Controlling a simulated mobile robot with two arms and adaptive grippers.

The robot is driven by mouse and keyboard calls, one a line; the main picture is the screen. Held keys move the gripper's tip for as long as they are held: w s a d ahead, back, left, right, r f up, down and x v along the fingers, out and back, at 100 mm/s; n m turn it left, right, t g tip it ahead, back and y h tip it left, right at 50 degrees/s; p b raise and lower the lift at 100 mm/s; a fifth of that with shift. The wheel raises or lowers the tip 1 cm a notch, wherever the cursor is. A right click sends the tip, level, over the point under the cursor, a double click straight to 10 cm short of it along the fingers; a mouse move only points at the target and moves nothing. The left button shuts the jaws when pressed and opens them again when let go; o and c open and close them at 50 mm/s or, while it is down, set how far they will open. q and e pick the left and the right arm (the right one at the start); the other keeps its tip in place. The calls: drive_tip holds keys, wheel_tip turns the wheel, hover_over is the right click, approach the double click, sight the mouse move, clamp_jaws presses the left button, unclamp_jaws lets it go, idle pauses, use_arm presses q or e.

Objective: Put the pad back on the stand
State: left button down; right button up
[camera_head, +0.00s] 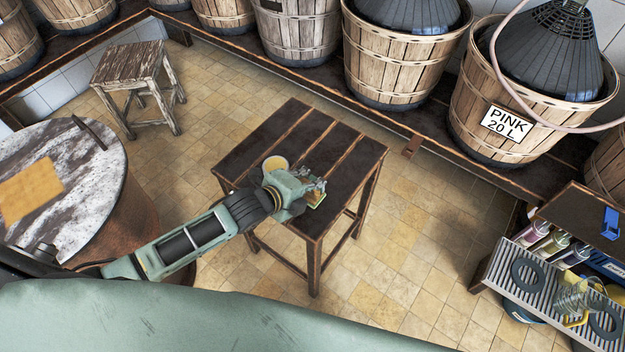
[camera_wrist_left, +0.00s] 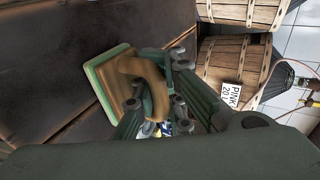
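A pad (camera_wrist_left: 104,82) with a green rim, tan body and arched brown handle (camera_wrist_left: 152,82) shows in the left wrist view. In the head view only a small green and yellow edge of the pad (camera_head: 317,199) shows beside my fingers. My left gripper (camera_head: 312,187) is over the right part of a dark slatted wooden stand (camera_head: 345,150). In the wrist view the fingers of my left gripper (camera_wrist_left: 155,88) close around the handle, partly hiding it. I cannot tell whether the pad touches the slats. My right gripper is not in view.
Baskets with demijohns (camera_head: 395,55) line the back shelf. A worn stool (camera_head: 135,65) stands at the back left. A barrel top (camera_head: 80,175) with a tan sheet is at the left. A rack (camera_head: 535,275) with bottles is at the right. Tiled floor is clear between.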

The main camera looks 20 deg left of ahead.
use_arm(q)
drive_tip(key=shift+f, duration=0.15)
drive_tip(key=c, duration=1.8)
unclamp_jaws()
drive_tip(key=shift+s+a+r, duration=0.1)
drive_tip(key=shift+s+r, duration=0.1)
drive_tip(key=v, duration=1.1)
drive_tip(key=shift+s+a+r+p, duration=0.1)
drive_tip(key=shift+s+r+p, duration=0.05)
drive_tip(key=shift+r+p, duration=0.15)
